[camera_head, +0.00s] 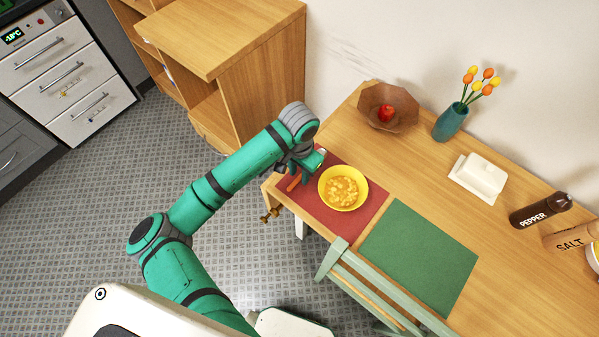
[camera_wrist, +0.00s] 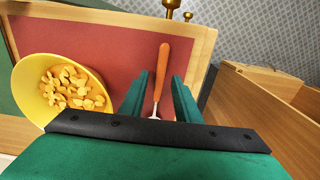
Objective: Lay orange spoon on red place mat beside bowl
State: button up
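The orange spoon (camera_wrist: 162,72) lies on the red place mat (camera_wrist: 110,45), beside the yellow bowl (camera_wrist: 28,88) of yellow-orange food. In the wrist view its handle runs between the two green fingers of my gripper (camera_wrist: 160,78), with a gap on both sides. The fingers are open; my gripper's body hides the spoon's far metal end. In the head view my gripper (camera_head: 308,166) is over the mat's left part, left of the bowl (camera_head: 343,188). A bit of the spoon's orange handle (camera_head: 293,183) shows just below the gripper, on the mat (camera_head: 334,220).
A green mat (camera_head: 420,257) lies right of the red one, with a chair (camera_head: 372,287) at the table's near edge. A wooden cabinet (camera_head: 255,75) stands behind my arm.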

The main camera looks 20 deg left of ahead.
notch_tip(320, 180, up, 12)
dwell(0.4)
jog(key=shift+f, duration=0.1)
dwell(0.4)
